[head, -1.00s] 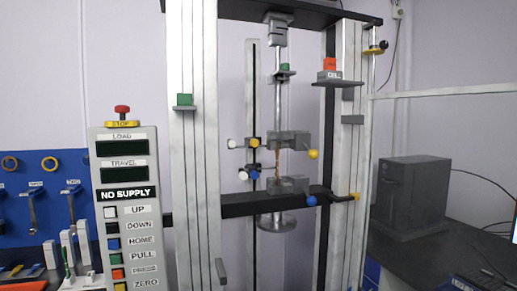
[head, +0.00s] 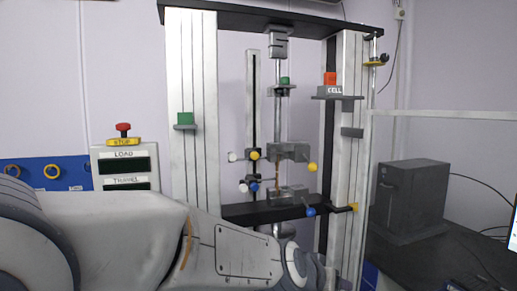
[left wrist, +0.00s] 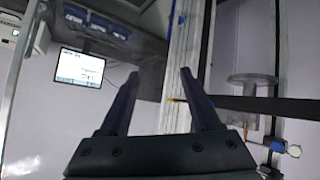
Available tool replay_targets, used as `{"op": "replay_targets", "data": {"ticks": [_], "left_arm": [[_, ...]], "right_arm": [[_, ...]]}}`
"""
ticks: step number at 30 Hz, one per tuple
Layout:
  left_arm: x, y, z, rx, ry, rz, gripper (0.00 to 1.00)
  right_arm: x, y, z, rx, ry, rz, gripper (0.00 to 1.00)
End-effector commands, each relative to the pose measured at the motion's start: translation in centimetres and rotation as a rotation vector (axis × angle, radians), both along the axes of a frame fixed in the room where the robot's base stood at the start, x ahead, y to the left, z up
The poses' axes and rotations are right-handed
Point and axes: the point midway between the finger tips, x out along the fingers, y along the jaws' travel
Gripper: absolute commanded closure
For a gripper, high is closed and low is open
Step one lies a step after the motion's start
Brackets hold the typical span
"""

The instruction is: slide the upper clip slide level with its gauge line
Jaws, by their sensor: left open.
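A gauge line is too small to make out. A brown specimen (head: 279,178) spans the upper grip (head: 288,151) and the lower grip (head: 288,193). My left gripper (left wrist: 159,85) is open and empty in the left wrist view, apart from the slides. In the head view my left arm crosses low in front, below the slides.
The frame's crossbar (head: 250,211) and its left column (head: 193,80) stand close to the arm. The control panel (head: 125,165) is partly hidden by my arm. A dark box (head: 411,200) stands on the bench at right. A monitor (left wrist: 80,70) shows in the left wrist view.

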Motion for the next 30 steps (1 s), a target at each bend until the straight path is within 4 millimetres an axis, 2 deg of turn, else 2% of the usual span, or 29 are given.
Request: {"op": "replay_targets", "data": {"ticks": [1, 3, 5, 6, 9, 12, 15, 22, 30], "left_arm": [[4.2, -0.3, 4.0, -0.05, -0.099, 0.083, 0.36], [9.5, 0.4, 8.5, -0.105, -0.245, 0.218, 0.36], [13.5, 1.9, 11.8, -0.134, -0.358, 0.349, 0.36], [15.6, 3.3, 13.7, -0.142, -0.424, 0.441, 0.36], [19.4, 7.2, 17.2, -0.136, -0.552, 0.66, 0.36], [21.1, 10.7, 19.0, -0.106, -0.627, 0.841, 0.36], [21.6, 13.0, 19.7, -0.079, -0.662, 0.958, 0.36], [22.7, 14.7, 20.0, -0.058, -0.678, 1.026, 0.36], [27.2, 16.8, 20.2, -0.059, -0.677, 1.024, 0.36]], "right_arm": [[0.0, 0.0, 2.0, 0.0, 0.0, 0.0, 0.36], [0.0, 0.0, 3.3, 0.0, 0.0, -0.001, 0.36], [0.0, 0.0, 4.4, 0.0, 0.0, -0.001, 0.36], [0.0, 0.0, 5.1, 0.0, 0.0, -0.001, 0.36], [0.0, 0.0, 6.5, 0.0, 0.0, -0.001, 0.36], [0.0, 0.0, 7.5, 0.0, 0.0, -0.001, 0.36], [0.0, 0.0, 7.9, 0.0, 0.0, -0.002, 0.36], [0.0, 0.0, 8.7, 0.0, 0.0, -0.002, 0.36], [0.0, 0.0, 11.1, 0.0, 0.0, -0.001, 0.36]]}}
